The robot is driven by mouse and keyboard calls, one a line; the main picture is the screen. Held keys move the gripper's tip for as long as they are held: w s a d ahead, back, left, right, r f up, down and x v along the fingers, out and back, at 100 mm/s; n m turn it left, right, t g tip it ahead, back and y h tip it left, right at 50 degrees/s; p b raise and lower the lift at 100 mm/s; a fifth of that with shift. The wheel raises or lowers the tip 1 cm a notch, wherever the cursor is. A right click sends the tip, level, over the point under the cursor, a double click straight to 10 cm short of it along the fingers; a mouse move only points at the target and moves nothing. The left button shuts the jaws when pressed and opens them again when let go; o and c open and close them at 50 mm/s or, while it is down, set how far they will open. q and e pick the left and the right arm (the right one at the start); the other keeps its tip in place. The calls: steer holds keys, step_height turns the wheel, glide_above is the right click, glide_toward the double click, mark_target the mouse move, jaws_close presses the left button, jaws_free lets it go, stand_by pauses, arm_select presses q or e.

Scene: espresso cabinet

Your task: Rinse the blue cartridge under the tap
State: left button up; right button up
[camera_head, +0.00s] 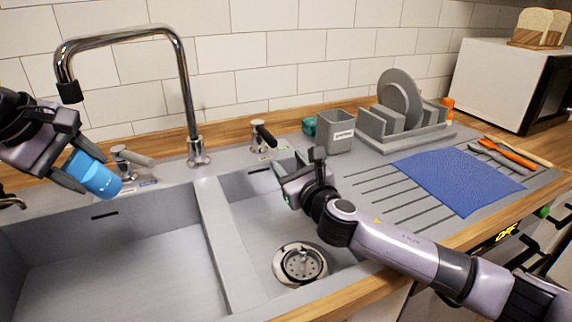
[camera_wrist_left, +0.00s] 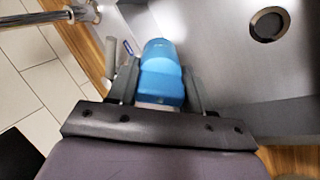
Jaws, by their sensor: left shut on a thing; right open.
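The blue cartridge (camera_head: 92,174) is held in my left gripper (camera_head: 76,172), above the back left of the left sink basin. The left wrist view shows the cartridge (camera_wrist_left: 161,75) between the two fingers. The chrome tap (camera_head: 188,95) arches over the sink, and its dark spout end (camera_head: 69,92) hangs above and slightly left of the cartridge in the head view. No water stream is visible. My right gripper (camera_head: 293,172) is open and empty over the right basin, near the tap handle (camera_head: 264,135). A second handle (camera_head: 130,160) stands behind the cartridge, left of the tap base.
A divider (camera_head: 220,240) separates the left basin (camera_head: 120,275) from the right basin with its drain (camera_head: 301,263). A grey holder (camera_head: 335,132), a dish rack with a plate (camera_head: 400,95) and a blue mat (camera_head: 460,178) are on the right. The left basin is empty.

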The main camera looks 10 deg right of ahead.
arm_select(q)
steer(key=shift+s+a+b, duration=0.45)
steer(key=shift+s, duration=0.3)
steer(key=s+a+b, duration=0.2)
steer(key=s+a, duration=0.1)
steer(key=s, duration=0.2)
steer(key=shift+s, duration=0.35)
stand_by(0.6)
